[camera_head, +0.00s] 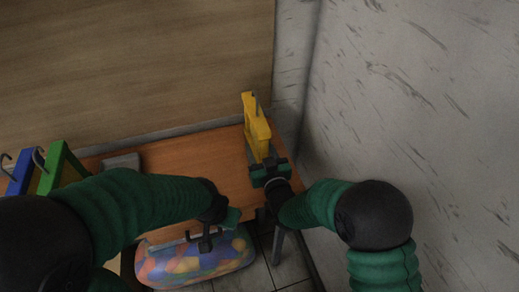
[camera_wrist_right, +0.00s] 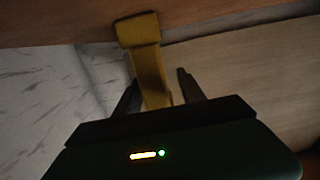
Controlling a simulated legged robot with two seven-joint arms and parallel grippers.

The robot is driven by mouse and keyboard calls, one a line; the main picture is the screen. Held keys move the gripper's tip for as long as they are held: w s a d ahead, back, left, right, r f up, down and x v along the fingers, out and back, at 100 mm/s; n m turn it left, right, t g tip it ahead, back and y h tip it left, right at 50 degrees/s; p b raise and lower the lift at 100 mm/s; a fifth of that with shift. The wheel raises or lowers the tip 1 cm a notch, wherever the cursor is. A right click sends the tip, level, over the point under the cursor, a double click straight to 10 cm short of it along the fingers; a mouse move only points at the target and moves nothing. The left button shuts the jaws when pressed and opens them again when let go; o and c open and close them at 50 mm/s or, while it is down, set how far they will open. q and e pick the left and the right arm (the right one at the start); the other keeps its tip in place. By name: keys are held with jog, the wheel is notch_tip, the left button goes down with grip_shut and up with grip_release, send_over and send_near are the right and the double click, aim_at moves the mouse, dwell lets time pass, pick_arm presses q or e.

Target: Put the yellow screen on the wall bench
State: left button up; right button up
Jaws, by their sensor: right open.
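The yellow screen (camera_head: 257,130) stands upright on the orange-brown wooden bench (camera_head: 190,165), near its right end by the wall corner. It also shows in the right wrist view (camera_wrist_right: 147,62). My right gripper (camera_head: 265,163) is open, at the near end of the yellow screen. In the right wrist view its two dark fingers (camera_wrist_right: 158,82) lie either side of the yellow bar, with a gap visible on the right. My left gripper (camera_head: 206,240) hangs at the bench's front edge, above a colourful rounded object; whether its fingers are open is unclear.
A blue frame (camera_head: 20,172) and a green frame (camera_head: 52,165) with hooks stand at the left. A grey flat item (camera_head: 122,161) lies on the bench. The multicoloured rounded object (camera_head: 195,262) is below the front edge. A scuffed grey wall (camera_head: 420,100) bounds the right.

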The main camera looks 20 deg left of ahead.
jog(key=shift+s+d, duration=0.25)
jog(key=shift+d, duration=0.1)
jog(key=v, duration=1.1)
jog(key=shift+s+r+b, duration=0.1)
jog(key=shift+s+b, duration=0.1)
jog(key=shift+b, duration=0.15)
jog(key=d+f+m+g+h, duration=0.2)
jog(key=d+f+h, duration=0.1)
jog(key=d, duration=0.5)
jog(key=d+f+m+g+h, duration=0.1)
jog(key=d+f+g+h, duration=0.2)
jog(key=d, duration=0.6)
jog(key=s+d+f+m+g+h, duration=0.1)
jog(key=s+d+m+g+h, duration=0.2)
jog(key=s+d, duration=1)
jog(key=g, duration=0.3)
jog(key=shift+f+m, duration=0.4)
